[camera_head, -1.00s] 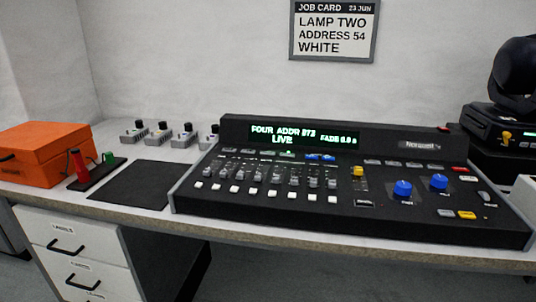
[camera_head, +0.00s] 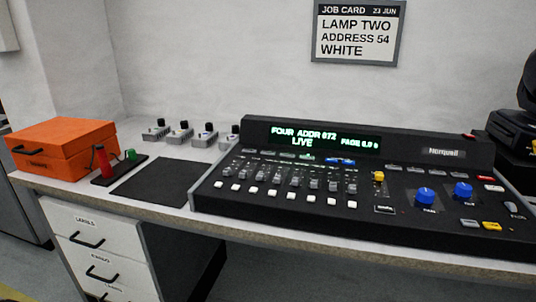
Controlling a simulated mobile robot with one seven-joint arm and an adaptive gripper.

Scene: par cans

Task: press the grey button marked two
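More grey buttons (camera_head: 425,169) lie in a row at the right. The button markings are too small to read, so I cannot tell which is marked two. My gripper is not in view.
A job card (camera_head: 357,33) on the wall reads "LAMP TWO ADDRESS 54 WHITE". An orange case (camera_head: 62,148), a stand with red and green handles (camera_head: 119,168), a black mat (camera_head: 157,182) and several small lamps (camera_head: 180,133) are left of the console. A black fixture (camera_head: 516,128) stands right.

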